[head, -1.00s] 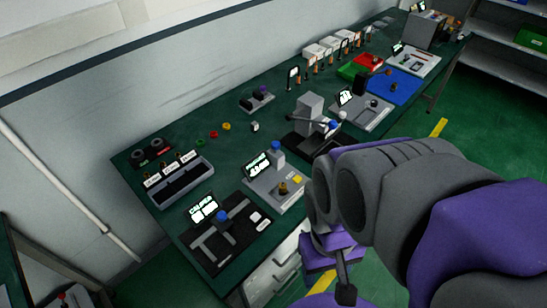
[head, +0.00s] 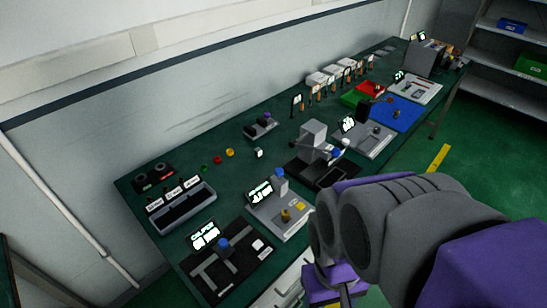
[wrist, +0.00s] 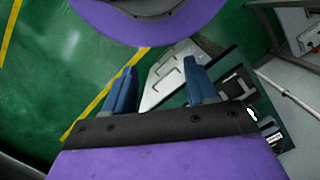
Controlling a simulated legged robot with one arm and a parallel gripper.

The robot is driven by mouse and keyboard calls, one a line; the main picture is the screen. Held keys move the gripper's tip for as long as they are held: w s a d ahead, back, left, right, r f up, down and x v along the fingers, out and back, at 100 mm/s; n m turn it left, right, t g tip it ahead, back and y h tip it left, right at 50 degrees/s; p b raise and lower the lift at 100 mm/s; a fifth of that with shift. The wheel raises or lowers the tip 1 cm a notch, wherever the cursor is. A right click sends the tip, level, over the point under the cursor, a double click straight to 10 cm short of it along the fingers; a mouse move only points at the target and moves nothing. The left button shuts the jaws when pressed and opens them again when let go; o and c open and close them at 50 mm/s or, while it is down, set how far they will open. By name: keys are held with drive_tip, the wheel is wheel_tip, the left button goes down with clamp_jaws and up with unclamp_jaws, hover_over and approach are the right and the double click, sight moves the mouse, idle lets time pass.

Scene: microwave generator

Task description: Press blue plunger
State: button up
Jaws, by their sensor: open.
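Several blue-topped parts show in the head view, and I cannot tell for sure which is the blue plunger. One blue knob (head: 223,244) stands on the black station at the bench's near end. A blue cap (head: 279,174) tops a grey post on the grey station behind it. Another blue knob (head: 336,153) is on the black-based machine further right.
The green bench (head: 225,182) runs along the wall to the upper right. A black bin tray (head: 181,207) stands at its left, and a blue mat (head: 396,113) lies further along. Shelves (head: 500,75) stand at the far right.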

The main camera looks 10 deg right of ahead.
idle(0.3)
drive_tip(key=shift+w+r, duration=0.15)
drive_tip(key=shift+w, duration=0.1)
drive_tip(key=c, duration=0.3)
drive_tip(key=w+r, duration=0.1)
drive_tip(key=w, duration=0.2)
drive_tip(key=w+r+m+p, duration=0.1)
drive_tip(key=w, duration=0.2)
drive_tip(key=w+r+m, duration=0.1)
drive_tip(key=w, duration=0.2)
drive_tip(key=shift+w+r, duration=0.25)
drive_tip(key=shift+w, duration=0.15)
clamp_jaws()
drive_tip(key=w+f+m+p, duration=0.1)
drive_tip(key=w+m, duration=0.2)
drive_tip(key=w, duration=1)
drive_tip(key=w+d+f+m+t+p, duration=0.1)
drive_tip(key=w+m+p, duration=0.1)
drive_tip(key=w, duration=1.1)
drive_tip(key=w+d+f+m+p, duration=0.1)
drive_tip(key=w+m, duration=0.3)
drive_tip(key=w, duration=0.9)
drive_tip(key=shift+w+d+f+t+p, duration=0.2)
drive_tip(key=shift+f+t+p, duration=0.25)
drive_tip(key=shift+p, duration=0.3)
